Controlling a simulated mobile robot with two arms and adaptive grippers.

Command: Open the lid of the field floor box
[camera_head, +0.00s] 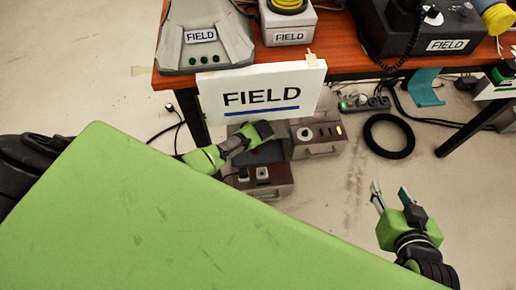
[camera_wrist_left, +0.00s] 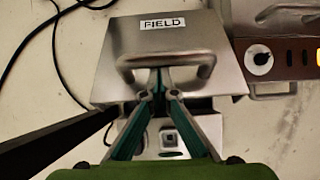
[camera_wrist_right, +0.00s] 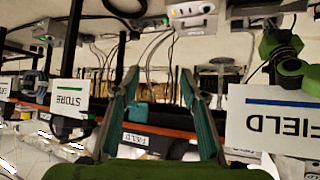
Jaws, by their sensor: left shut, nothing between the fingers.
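The grey field floor box (camera_head: 262,190) stands on the floor under the table, partly hidden by my left arm and the sign. In the left wrist view its lid (camera_wrist_left: 168,38) bears a FIELD label and a curved metal handle (camera_wrist_left: 200,62). A socket panel (camera_wrist_left: 170,138) shows at the lid's near edge. Whether the lid is slightly raised I cannot tell. My left gripper (camera_wrist_left: 158,76) is shut and empty, its fingertips together at the handle; it also shows in the head view (camera_head: 262,130). My right gripper (camera_head: 390,190) is open and empty above the floor at right.
A white FIELD sign (camera_head: 262,90) hangs at the table's (camera_head: 340,60) near edge, just above my left gripper. A second grey box (camera_head: 318,138) stands right beside the floor box. A power strip (camera_head: 362,103) and a black cable coil (camera_head: 389,136) lie farther right.

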